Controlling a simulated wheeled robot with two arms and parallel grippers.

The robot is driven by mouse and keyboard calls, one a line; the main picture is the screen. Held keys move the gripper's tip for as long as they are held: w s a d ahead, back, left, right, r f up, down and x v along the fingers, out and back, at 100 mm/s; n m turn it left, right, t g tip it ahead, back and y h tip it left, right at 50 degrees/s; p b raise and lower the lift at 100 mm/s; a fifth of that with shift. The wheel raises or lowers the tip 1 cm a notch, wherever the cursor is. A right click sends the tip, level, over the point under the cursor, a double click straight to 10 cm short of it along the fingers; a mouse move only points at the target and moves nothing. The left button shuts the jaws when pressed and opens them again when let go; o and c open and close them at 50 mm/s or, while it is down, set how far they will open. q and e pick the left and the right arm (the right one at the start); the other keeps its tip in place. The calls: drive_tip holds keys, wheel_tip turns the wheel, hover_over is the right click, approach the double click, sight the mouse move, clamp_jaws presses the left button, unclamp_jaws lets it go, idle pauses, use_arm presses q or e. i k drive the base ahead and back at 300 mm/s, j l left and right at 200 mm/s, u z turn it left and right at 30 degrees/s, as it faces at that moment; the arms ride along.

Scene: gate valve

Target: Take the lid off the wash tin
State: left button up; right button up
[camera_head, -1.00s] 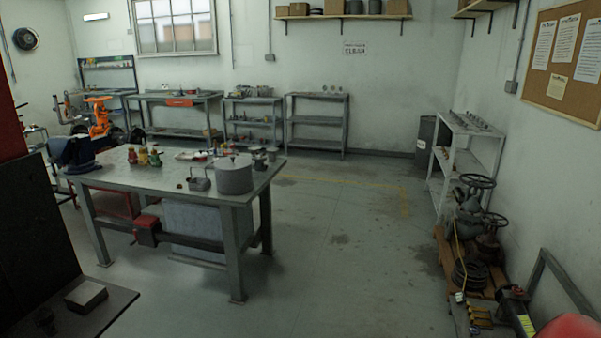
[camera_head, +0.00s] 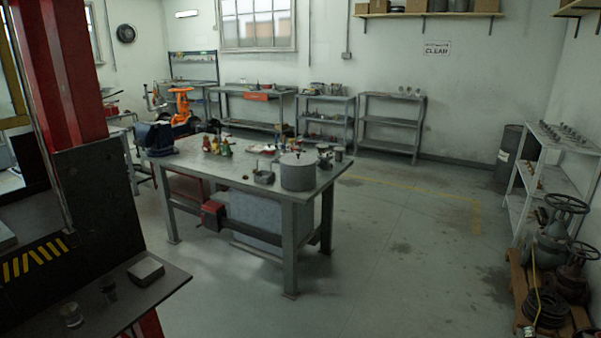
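A grey round tin (camera_head: 299,172) with a flat lid (camera_head: 299,158) on top stands near the right front corner of the grey workbench (camera_head: 246,178). It looks like the wash tin, and its lid sits on it. Neither of my grippers shows in the head view. The bench is some way ahead of me, across open floor.
Valves on a wooden pallet (camera_head: 548,270) stand at right. A blue vice (camera_head: 155,138) and small bottles (camera_head: 216,145) are on the bench. The floor (camera_head: 400,260) between is clear.

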sight(292, 159)
drive_tip(key=i+l, duration=0.25)
drive_tip(key=i, duration=0.3)
drive_tip(key=i+l+z, duration=0.1)
drive_tip(key=i+l, duration=0.15)
drive_tip(key=i, duration=0.25)
drive_tip(key=i+l, duration=0.25)
drive_tip(key=i, duration=0.3)
drive_tip(key=i+l, duration=0.2)
drive_tip(key=i, duration=0.35)
drive_tip(key=i+l+z, duration=0.1)
drive_tip(key=i, duration=0.45)
drive_tip(key=i+l, duration=0.3)
drive_tip(key=i, duration=0.25)
